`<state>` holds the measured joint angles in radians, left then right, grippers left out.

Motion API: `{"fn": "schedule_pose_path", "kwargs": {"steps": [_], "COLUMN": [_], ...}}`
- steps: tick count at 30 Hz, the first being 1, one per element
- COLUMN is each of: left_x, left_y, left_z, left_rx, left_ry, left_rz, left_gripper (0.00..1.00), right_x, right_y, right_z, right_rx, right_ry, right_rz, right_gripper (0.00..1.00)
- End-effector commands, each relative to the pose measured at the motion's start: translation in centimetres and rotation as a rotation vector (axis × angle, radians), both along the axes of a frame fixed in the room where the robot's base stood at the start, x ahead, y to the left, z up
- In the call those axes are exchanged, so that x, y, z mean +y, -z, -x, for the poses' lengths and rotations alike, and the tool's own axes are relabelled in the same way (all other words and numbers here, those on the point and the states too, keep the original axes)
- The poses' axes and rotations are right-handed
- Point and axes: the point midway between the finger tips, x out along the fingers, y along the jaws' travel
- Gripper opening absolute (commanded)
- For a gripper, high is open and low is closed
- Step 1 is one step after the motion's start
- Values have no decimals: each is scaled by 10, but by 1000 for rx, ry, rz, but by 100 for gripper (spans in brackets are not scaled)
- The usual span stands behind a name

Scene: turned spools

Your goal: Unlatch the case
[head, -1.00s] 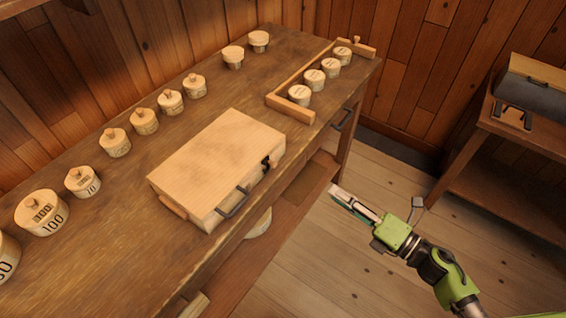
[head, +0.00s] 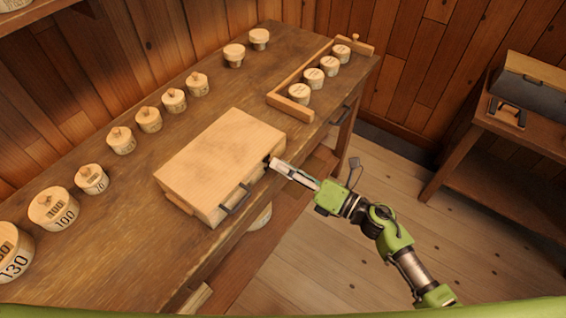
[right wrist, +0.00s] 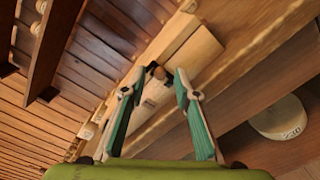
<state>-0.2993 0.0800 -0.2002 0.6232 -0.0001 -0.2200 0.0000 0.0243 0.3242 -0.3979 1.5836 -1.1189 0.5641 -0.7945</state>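A small dark latch (head: 266,160) shows on the same side, right of the handle, partly covered by my right gripper (head: 274,164). In the right wrist view, the latch (right wrist: 154,71) appears between the fingertips of my right gripper (right wrist: 158,76). The fingers are apart and hold nothing; I cannot tell whether they touch the latch. My left gripper is not in view.
Several numbered wooden pots (head: 52,208) line the workbench (head: 110,240) left of the case. A wooden rack (head: 290,108) with several small pots stands behind it. Another pot (right wrist: 280,118) sits below, under the bench top.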

Motion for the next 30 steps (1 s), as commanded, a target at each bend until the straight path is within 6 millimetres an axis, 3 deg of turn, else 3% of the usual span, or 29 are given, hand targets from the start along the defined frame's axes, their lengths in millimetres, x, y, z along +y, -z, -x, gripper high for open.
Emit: {"fn": "schedule_pose_path", "kwargs": {"steps": [11, 15, 30], "left_x": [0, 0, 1], "left_y": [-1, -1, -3], "left_z": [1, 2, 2], "left_rx": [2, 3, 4], "left_ry": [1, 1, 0], "left_rz": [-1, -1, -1], "left_gripper": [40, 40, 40], "right_x": [6, 6, 4], "right_y": [0, 0, 2], "right_z": [-4, -4, -6], "right_rx": [0, 1, 60], "right_ry": [0, 0, 0], "right_rz": [2, 1, -41], "right_gripper": [29, 0, 0]}}
